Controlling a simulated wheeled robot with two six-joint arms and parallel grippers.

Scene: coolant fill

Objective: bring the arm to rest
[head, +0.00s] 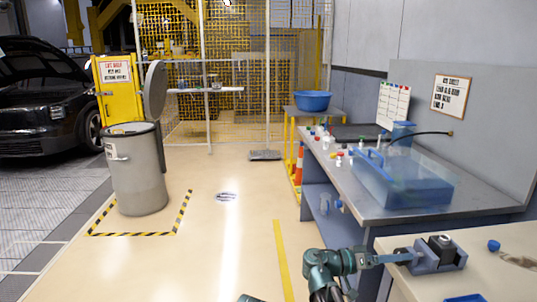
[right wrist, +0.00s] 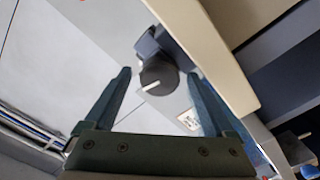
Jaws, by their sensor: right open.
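My right arm comes up from the bottom of the head view. Its right gripper (head: 400,258) points right, at the left side of a grey, vise-like block (head: 437,254) on the beige bench. In the right wrist view the right gripper (right wrist: 160,82) is open, its two fingers well apart. A dark round part (right wrist: 160,78) with a pale bar shows between and beyond the fingers. Nothing is seen held; I cannot tell whether a finger touches the block. My left gripper is not clearly in view.
A beige bench (head: 405,290) carries a blue cap (head: 494,246). Behind it, a grey workbench (head: 385,212) holds a clear blue tank (head: 400,184) and small bottles. A lidded grey drum (head: 138,175) stands left inside floor tape. The middle floor (head: 235,240) is clear.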

